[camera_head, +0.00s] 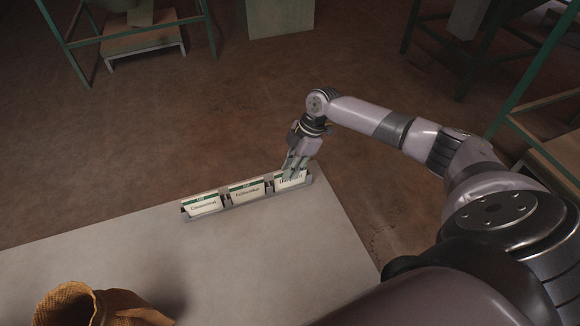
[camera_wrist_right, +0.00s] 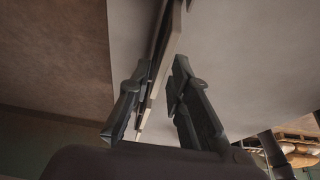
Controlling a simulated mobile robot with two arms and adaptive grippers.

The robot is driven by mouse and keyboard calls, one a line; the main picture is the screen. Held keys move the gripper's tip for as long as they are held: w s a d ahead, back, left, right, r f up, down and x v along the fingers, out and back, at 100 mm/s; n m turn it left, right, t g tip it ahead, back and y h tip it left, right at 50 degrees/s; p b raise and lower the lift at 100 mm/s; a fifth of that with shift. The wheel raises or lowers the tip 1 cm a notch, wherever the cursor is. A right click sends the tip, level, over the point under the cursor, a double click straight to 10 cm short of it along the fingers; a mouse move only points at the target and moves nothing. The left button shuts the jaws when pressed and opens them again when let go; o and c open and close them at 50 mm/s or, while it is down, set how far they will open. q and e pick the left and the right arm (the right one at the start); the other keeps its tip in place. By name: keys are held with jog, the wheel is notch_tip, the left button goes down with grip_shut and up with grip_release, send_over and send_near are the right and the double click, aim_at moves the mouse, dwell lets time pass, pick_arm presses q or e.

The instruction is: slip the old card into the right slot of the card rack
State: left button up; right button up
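The grey card rack (camera_head: 309,180) stands near the far edge of the pale table in the head view. White cards with green top bands stand in its left slot (camera_head: 202,204) and middle slot (camera_head: 247,191). A white card (camera_head: 290,183) is at the right slot, its upper part partly hidden by my right gripper (camera_head: 291,172). In the right wrist view, my right gripper (camera_wrist_right: 160,92) has its fingers apart. A thin edge-on strip runs between them, close to the left finger, with a gap to the right finger. My left gripper is not in view.
The pale table (camera_head: 250,265) is clear in front of the rack. A brown woven sack (camera_head: 75,303) stands at its near left. Green-framed stands (camera_head: 62,38) are on the brown floor beyond and to the right.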

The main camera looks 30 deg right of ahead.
jog(key=shift+o, duration=0.9)
jog(key=v, duration=1.2)
